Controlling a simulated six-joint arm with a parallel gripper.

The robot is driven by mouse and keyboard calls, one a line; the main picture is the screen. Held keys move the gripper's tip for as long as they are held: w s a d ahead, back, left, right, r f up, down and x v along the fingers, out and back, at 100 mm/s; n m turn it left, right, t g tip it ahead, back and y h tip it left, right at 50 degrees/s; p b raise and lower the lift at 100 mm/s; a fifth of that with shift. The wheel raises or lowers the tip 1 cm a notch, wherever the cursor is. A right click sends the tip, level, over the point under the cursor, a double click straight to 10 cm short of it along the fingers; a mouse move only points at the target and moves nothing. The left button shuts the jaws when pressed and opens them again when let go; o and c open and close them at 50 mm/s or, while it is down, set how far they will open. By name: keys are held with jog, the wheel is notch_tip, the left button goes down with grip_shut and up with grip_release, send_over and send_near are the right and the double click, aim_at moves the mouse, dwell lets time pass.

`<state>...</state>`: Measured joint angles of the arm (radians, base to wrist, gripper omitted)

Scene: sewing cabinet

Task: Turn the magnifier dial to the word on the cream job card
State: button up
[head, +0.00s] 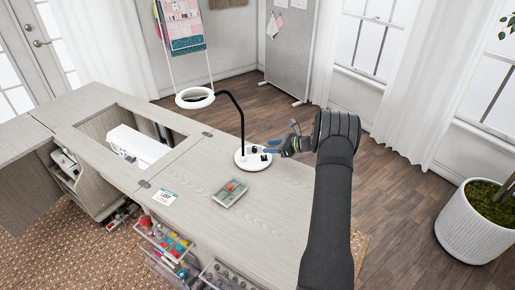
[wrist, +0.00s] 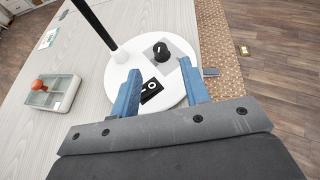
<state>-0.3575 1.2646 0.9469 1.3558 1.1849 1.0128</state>
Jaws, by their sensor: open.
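The magnifier lamp has a round white base (head: 253,160), a black arm and a white ring head (head: 195,97). In the wrist view its base (wrist: 120,84) carries a black dial (wrist: 161,50) on a grey plate, and a black switch plate (wrist: 151,90) nearer me. My gripper (head: 268,147) is over the base's right side. In the wrist view its blue fingers (wrist: 160,84) are apart and empty, with the switch plate between them and the dial just beyond. The job card (head: 165,198) lies flat on the cabinet top; its word is too small to read.
A grey-green tray (head: 231,200) with an orange-red item lies on the cabinet top (head: 190,173), between card and lamp. The lamp's black arm rises beside my gripper. A white sewing machine (head: 138,146) sits in the cabinet's opening. Open drawers with thread are below the front edge.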

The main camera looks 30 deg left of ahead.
aim_at(256, 147)
jog(key=x, duration=0.7)
jog(key=shift+r, duration=0.1)
grip_shut()
